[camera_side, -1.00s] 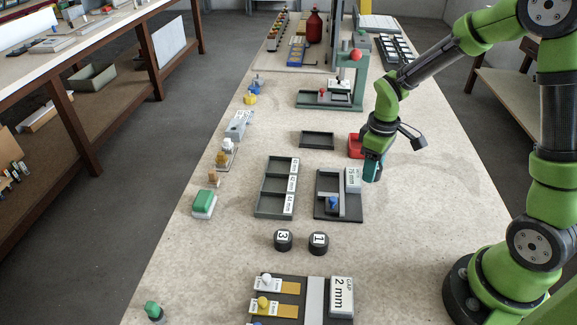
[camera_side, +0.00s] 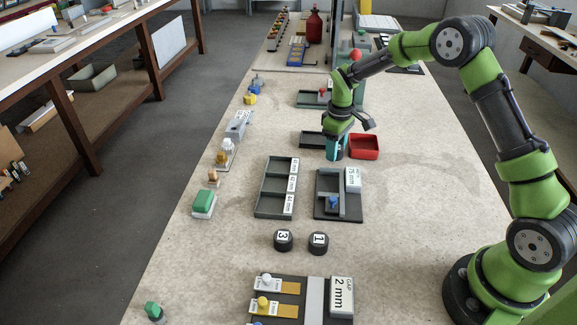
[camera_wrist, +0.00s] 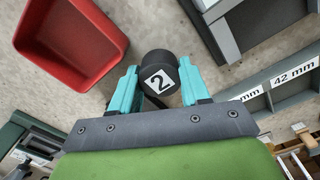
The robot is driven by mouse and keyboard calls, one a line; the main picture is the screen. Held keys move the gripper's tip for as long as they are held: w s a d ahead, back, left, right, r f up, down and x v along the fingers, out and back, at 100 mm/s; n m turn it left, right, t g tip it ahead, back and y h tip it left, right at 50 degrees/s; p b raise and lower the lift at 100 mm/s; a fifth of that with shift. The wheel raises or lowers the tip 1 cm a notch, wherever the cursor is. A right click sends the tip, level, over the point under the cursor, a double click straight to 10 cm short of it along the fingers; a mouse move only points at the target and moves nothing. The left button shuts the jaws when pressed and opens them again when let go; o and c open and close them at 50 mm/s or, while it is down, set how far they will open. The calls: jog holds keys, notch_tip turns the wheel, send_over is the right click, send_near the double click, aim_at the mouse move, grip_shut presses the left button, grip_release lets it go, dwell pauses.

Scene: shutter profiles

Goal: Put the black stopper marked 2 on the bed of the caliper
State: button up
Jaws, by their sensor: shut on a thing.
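The black stopper marked 2 (camera_wrist: 160,66) is between the teal fingertips of my gripper (camera_wrist: 157,88) in the wrist view, its white label facing the camera. My gripper (camera_side: 337,150) is shut on it, left of the red bin in the side view; the fingers mostly hide the stopper there. What looks like the caliper (camera_side: 325,211) is a dark base with grey bars, a blue knob and a white 75 mm block, nearer the side camera than my gripper. A grey corner of it (camera_wrist: 220,38) shows at the upper right of the wrist view.
The red bin (camera_side: 364,147) stands right beside my gripper, and a dark shallow tray (camera_side: 312,139) is just left. A compartment tray with mm labels (camera_side: 273,213) lies left of the caliper. Black stoppers marked 3 (camera_side: 283,240) and 1 (camera_side: 318,243) stand nearer the side camera.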

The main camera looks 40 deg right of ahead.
jog(key=shift+f, duration=0.5)
jog(key=shift+f, duration=0.15)
jog(key=o, duration=1.1)
jog(key=shift+c, duration=0.2)
